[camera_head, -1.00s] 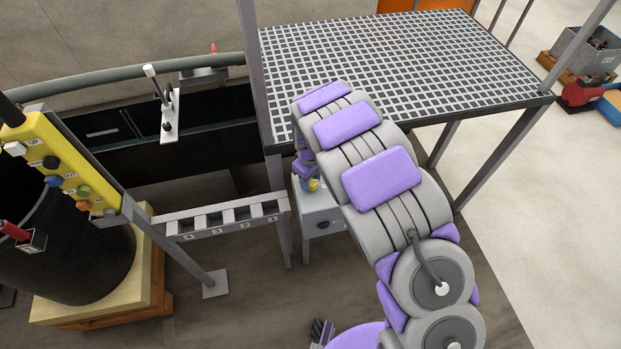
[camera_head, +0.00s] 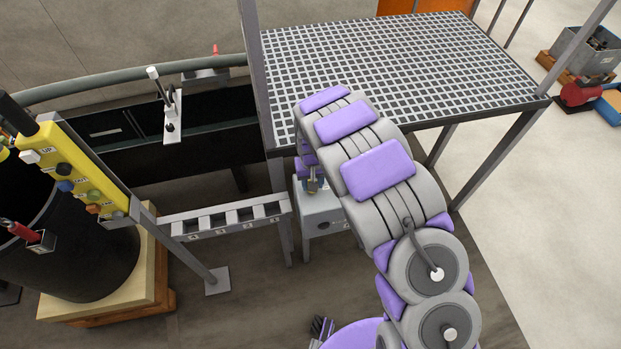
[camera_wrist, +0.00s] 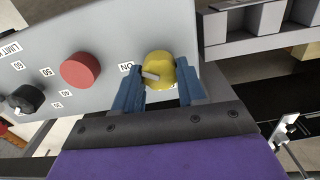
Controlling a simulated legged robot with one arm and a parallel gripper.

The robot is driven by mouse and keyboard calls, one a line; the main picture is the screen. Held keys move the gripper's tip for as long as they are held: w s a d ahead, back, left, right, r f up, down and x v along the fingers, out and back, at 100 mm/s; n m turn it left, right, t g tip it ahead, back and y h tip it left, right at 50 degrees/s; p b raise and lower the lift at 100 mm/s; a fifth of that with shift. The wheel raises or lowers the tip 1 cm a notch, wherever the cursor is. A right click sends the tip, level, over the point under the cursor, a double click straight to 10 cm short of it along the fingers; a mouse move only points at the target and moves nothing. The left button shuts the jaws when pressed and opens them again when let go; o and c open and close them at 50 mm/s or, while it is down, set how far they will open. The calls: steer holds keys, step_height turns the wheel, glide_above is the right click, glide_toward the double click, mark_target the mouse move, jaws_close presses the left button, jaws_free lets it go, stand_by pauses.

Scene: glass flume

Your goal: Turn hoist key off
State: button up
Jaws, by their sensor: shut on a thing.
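A round yellow knob (camera_wrist: 160,70) with a small pale key-like bar sits on a light grey panel (camera_wrist: 95,25) in the wrist view. The bar points left, toward an "ON" label (camera_wrist: 127,67). My gripper (camera_wrist: 160,79) has its two blue fingers on either side of the knob and is shut on it. Any other label by the knob is mostly hidden by the fingers. In the head view, my gripper (camera_head: 312,184) is small and partly hidden behind my arm, at the top of a grey box (camera_head: 322,214).
On the panel, a red button (camera_wrist: 80,70) and a black knob (camera_wrist: 26,98) are left of the yellow knob. A grating platform (camera_head: 400,65) stands above the box. A slotted rack (camera_head: 225,218) and a yellow pendant (camera_head: 82,170) are at the left.

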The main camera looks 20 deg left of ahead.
steer(key=m, duration=0.5)
steer(key=shift+s+d+m+p, duration=0.1)
steer(key=shift+m+p, duration=0.2)
steer(key=shift+p, duration=0.05)
steer(key=m, duration=0.4)
steer(key=shift+m, duration=0.7)
steer(key=o, duration=0.8)
steer(key=shift+s+a+r, duration=0.1)
steer(key=shift+a, duration=0.1)
steer(key=shift+o, duration=1.2)
steer(key=shift+d+r, duration=0.1)
steer(key=shift+r, duration=0.35)
step_height(320, 180, up, 16)
steer(key=p, duration=0.1)
steer(key=shift+w+a+p, duration=0.2)
steer(key=shift+p, duration=0.15)
